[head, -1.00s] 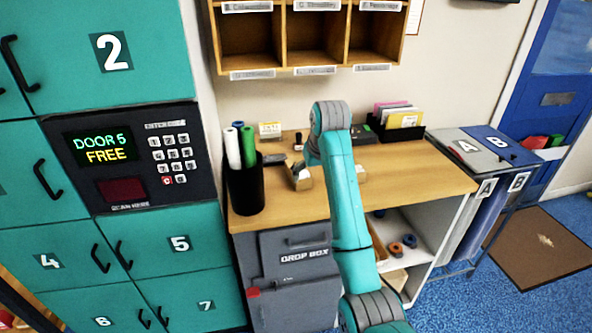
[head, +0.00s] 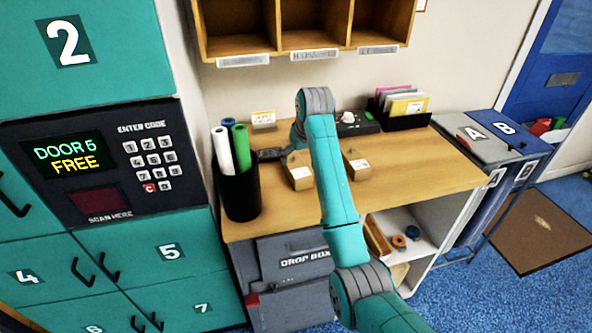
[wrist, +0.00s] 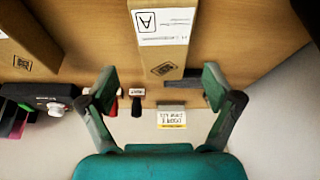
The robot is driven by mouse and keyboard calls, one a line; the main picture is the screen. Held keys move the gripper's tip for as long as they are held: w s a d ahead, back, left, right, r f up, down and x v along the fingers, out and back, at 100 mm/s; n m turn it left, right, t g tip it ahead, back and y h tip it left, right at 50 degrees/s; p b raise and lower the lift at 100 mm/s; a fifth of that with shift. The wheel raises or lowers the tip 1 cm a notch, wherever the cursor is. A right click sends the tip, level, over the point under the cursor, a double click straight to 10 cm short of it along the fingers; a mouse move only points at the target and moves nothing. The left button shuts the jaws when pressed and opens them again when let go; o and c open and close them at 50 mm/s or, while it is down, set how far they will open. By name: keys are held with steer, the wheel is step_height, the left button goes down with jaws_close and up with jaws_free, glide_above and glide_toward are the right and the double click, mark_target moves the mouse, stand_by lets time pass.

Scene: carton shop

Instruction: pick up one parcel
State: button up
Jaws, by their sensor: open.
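Two small brown card parcels lie on the wooden desk. In the head view, the left parcel (head: 299,173) is just left of my arm and the right parcel (head: 357,166) just right of it. In the wrist view, one parcel (wrist: 160,50) with a white label marked A is ahead, between the lines of my fingers. The other parcel (wrist: 28,35) is at the upper left. My gripper (wrist: 160,82) is open and empty, its fingers apart on either side. In the head view, my arm largely hides it.
A black pot (head: 238,193) of rolled tubes stands left of the parcels. A small card sign (head: 263,120) and a black file holder (head: 403,110) are at the back. Wooden pigeonholes (head: 308,28) hang above. The desk's right part is clear.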

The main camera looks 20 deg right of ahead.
mark_target(296, 165)
steer(key=shift+a+x, duration=0.1)
steer(key=shift+x, duration=1.45)
steer(key=shift+a+x, duration=0.15)
steer(key=shift+x, duration=1.4)
steer(key=shift+s, duration=0.1)
steer(key=c, duration=1.4)
